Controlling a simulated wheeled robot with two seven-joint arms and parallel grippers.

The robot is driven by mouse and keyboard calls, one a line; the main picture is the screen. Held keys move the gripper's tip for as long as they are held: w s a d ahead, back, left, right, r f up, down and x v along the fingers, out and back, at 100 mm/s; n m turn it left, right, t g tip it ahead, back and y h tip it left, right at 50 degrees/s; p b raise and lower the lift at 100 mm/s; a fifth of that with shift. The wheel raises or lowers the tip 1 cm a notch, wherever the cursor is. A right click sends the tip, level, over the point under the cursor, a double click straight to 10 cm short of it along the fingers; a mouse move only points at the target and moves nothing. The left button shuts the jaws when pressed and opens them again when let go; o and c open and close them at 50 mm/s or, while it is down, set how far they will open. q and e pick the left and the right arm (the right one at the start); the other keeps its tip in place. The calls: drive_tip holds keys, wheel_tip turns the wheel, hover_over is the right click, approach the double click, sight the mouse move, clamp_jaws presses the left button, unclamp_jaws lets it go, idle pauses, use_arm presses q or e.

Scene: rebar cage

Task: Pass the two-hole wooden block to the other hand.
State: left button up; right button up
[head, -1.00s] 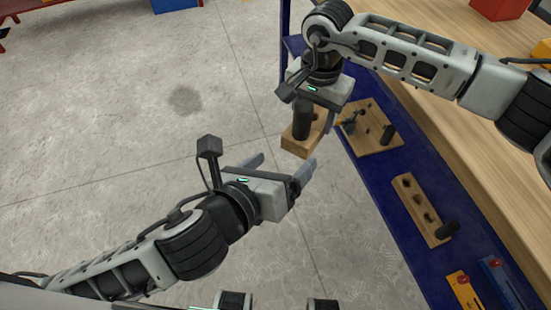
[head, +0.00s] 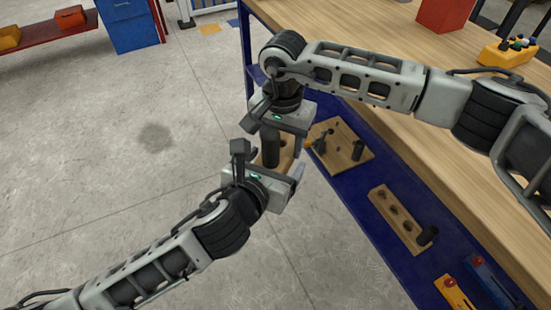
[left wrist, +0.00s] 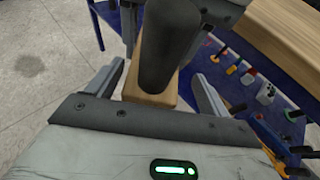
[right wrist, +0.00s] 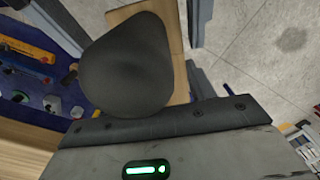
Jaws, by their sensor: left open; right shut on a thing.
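The wooden block (head: 286,154) is light brown with a thick black peg (head: 271,148) standing in it. It hangs in the air over the floor beside the blue shelf. My right gripper (head: 283,142) is shut on it from above. My left gripper (head: 280,172) is open just below. In the left wrist view, the block's near end (left wrist: 152,84) lies between the two open left fingers, with gaps on both sides. The peg also fills much of the right wrist view (right wrist: 125,66), where the block (right wrist: 174,40) shows behind it. The block's holes are mostly hidden.
A blue shelf (head: 352,185) under the wooden workbench (head: 430,135) is close on the right. It carries a wooden board with pegs (head: 340,145) and a holed wooden block with a black peg (head: 397,218). The floor on the left is clear.

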use_arm(q)
drive_tip(key=shift+w+d+f, duration=0.2)
drive_tip(key=shift+w+d, duration=0.05)
drive_tip(key=shift+w, duration=0.25)
drive_tip(key=shift+s+d, duration=0.1)
drive_tip(key=c, duration=1.2)
use_arm(e)
drive_tip(key=shift+a, duration=0.1)
use_arm(q)
drive_tip(key=shift+r, duration=0.2)
use_arm(e)
drive_tip(key=o, duration=0.9)
drive_tip(key=shift+r, duration=0.1)
drive_tip(key=o, duration=0.3)
